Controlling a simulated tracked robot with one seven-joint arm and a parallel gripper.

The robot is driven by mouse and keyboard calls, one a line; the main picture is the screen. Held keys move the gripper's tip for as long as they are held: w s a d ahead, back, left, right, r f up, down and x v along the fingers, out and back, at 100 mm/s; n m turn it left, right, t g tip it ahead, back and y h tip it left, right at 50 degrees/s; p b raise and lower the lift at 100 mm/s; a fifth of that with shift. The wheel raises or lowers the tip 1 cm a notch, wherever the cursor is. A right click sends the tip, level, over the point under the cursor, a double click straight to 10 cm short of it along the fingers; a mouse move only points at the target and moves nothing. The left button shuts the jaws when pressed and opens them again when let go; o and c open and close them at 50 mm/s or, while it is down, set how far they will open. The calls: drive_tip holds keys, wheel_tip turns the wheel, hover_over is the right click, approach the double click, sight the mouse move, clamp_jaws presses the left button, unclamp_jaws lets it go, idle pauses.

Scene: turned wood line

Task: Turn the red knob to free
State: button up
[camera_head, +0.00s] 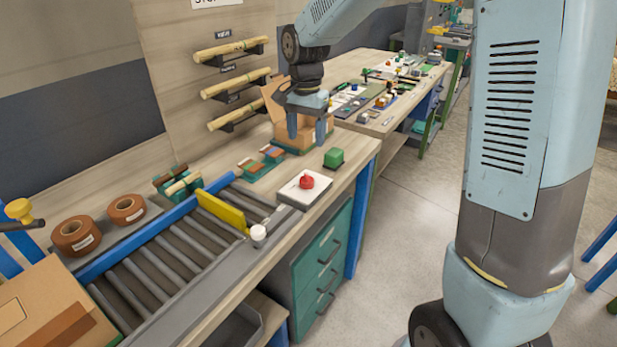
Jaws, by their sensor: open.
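The red knob (306,182) sits on a white plate (293,192) on a grey box at the front edge of the wooden bench. Any marks beside the knob are too small to read. My gripper (307,135) points down behind the knob, in front of an open cardboard box. Its two blue-grey fingers are apart, with nothing visible between them. The gripper is apart from the knob, which stands nearer the camera and lower in the picture.
A roller conveyor (165,262) with a yellow bar (221,213) lies to the left. A white knob (258,232) stands at the conveyor's edge. The cardboard box (280,101) is behind my gripper.

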sight(307, 177)
wheel_tip(307, 177, down, 14)
drive_tip(key=shift+r, duration=0.1)
idle(0.5)
drive_tip(key=shift+c, duration=0.4)
drive_tip(key=c, duration=0.9)
drive_tip(key=shift+d, duration=0.25)
drive_tip(key=shift+c, duration=0.4)
drive_tip(key=shift+a, duration=0.15)
